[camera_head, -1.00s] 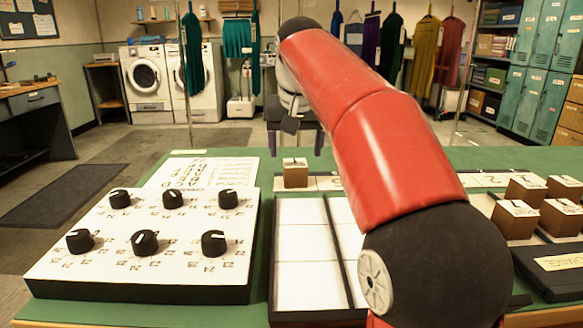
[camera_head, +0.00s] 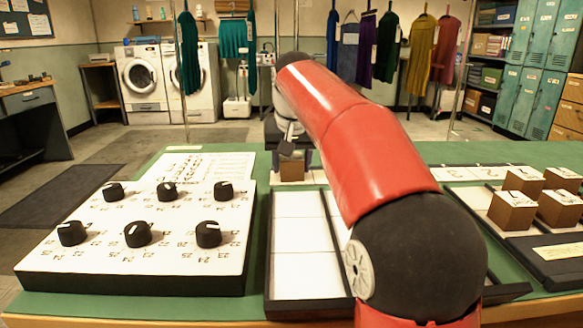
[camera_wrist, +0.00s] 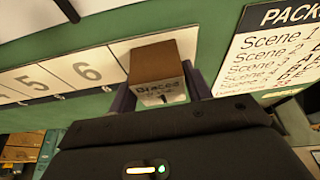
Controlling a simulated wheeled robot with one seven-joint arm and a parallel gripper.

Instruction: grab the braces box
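The braces box (camera_wrist: 158,84) is a small brown cube with a white label reading "Braces" in the wrist view. It stands at the end of the numbered white strip, past the 6 cell. In the head view the braces box (camera_head: 292,170) is at the back middle of the green table, partly covered by my gripper (camera_head: 291,158). My gripper (camera_wrist: 160,97) has one dark finger on each side of the box. The fingers look spread around it, with no clear grip visible. The box appears to rest on the strip.
A white panel with several black knobs (camera_head: 137,233) stands at left. A black-framed white tray (camera_head: 303,257) lies in front. Several brown boxes (camera_head: 513,211) stand in a tray at right. A printed list (camera_wrist: 275,50) lies beside the box in the wrist view.

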